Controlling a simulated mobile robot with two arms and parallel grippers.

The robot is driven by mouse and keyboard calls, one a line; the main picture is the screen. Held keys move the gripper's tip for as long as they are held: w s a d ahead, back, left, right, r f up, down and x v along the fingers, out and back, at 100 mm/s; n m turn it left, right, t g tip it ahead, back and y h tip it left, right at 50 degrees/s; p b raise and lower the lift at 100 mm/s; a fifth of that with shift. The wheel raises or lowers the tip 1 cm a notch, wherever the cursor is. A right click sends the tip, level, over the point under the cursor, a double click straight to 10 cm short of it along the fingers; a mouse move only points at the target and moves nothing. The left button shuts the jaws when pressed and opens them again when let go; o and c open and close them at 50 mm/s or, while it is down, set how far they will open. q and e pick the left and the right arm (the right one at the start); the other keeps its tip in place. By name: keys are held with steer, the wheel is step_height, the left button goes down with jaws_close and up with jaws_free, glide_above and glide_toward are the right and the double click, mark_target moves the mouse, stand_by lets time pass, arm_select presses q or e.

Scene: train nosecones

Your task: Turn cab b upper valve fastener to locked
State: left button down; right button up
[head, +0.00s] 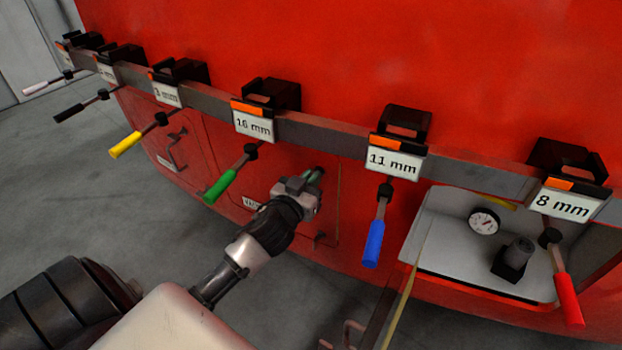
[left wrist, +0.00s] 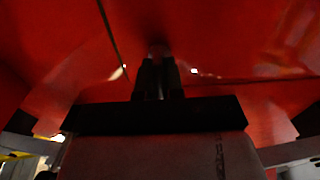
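My left gripper (head: 316,176) reaches up to a closed panel (head: 285,225) on the red nosecone, below the rail. In the left wrist view its two dark fingers (left wrist: 159,78) are close together, pointing at the red surface. A small dim reddish part (left wrist: 158,50) shows at the fingertips. I cannot tell whether it is the valve fastener or whether the fingers grip it. The fastener is not clearly visible in the head view, and its locked state cannot be read. My right gripper is not in view.
A grey rail (head: 325,133) crosses the nosecone with several labelled tool holders. A green-handled tool (head: 219,187) and a blue-handled tool (head: 375,243) hang either side of my left gripper. An open compartment (head: 455,252) with a gauge (head: 484,221) is at right.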

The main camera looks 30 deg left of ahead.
arm_select(q)
steer(key=shift+m, duration=0.3)
steer(key=m+p, duration=0.1)
steer(key=m, duration=0.3)
steer(key=shift+d+r+p, duration=0.1)
steer(key=shift+p, duration=0.25)
steer(key=m+p, duration=0.1)
steer(key=m, duration=0.4)
steer(key=shift+d+m, duration=0.1)
steer(key=shift+m, duration=0.3)
steer(key=m, duration=0.3)
steer(key=shift+f+m+p, duration=0.2)
steer(key=shift+m+p, duration=0.15)
steer(key=shift+m, duration=0.05)
steer(key=shift+f+m, duration=0.1)
steer(key=shift+m, duration=1.7)
steer(key=c, duration=1.3)
jaws_free()
steer(key=shift+o, duration=0.2)
